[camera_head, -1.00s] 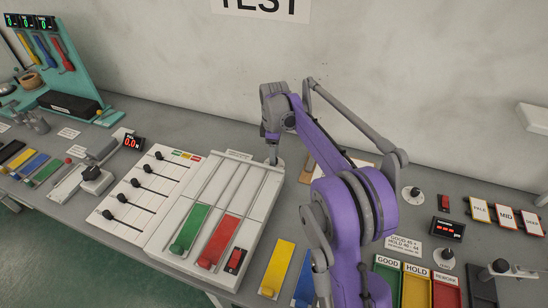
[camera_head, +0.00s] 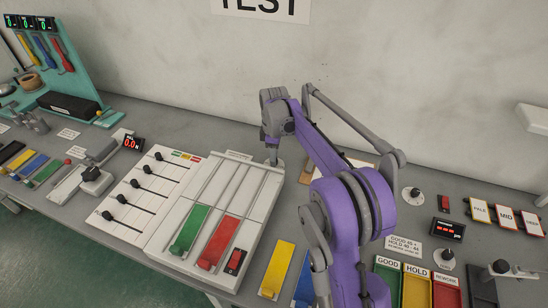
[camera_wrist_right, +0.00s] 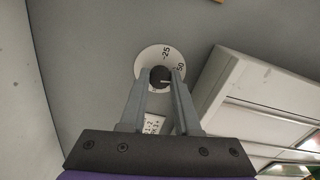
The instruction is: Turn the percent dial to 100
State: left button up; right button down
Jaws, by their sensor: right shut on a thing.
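The percent dial (camera_wrist_right: 146,57) is a round white disc with a dark knob (camera_wrist_right: 160,78) in the right wrist view. The marks 25 and 50 show on it; the rest of its scale is hidden by the fingers and knob. A pale pointer line on the knob points roughly right, near the 50 side. My right gripper (camera_wrist_right: 161,75) is shut on the knob, one finger on each side. In the head view the right gripper (camera_head: 272,156) reaches down at the back of the table, and the dial is hidden there. My left gripper is not in view.
A white panel (camera_head: 262,194) with green and red sliding blocks stands just left of the gripper. A slider board (camera_head: 150,190) lies further left. Another small knob (camera_head: 411,194) stands right of my arm, near the colored bins. The wall is close behind.

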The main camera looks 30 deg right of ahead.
jog(key=shift+m, duration=0.3)
jog(key=m, duration=0.9)
jog(key=shift+m, duration=0.4)
jog(key=m, duration=0.4)
jog(key=shift+m, duration=2.8)
jog(key=c, duration=0.6)
grip_release()
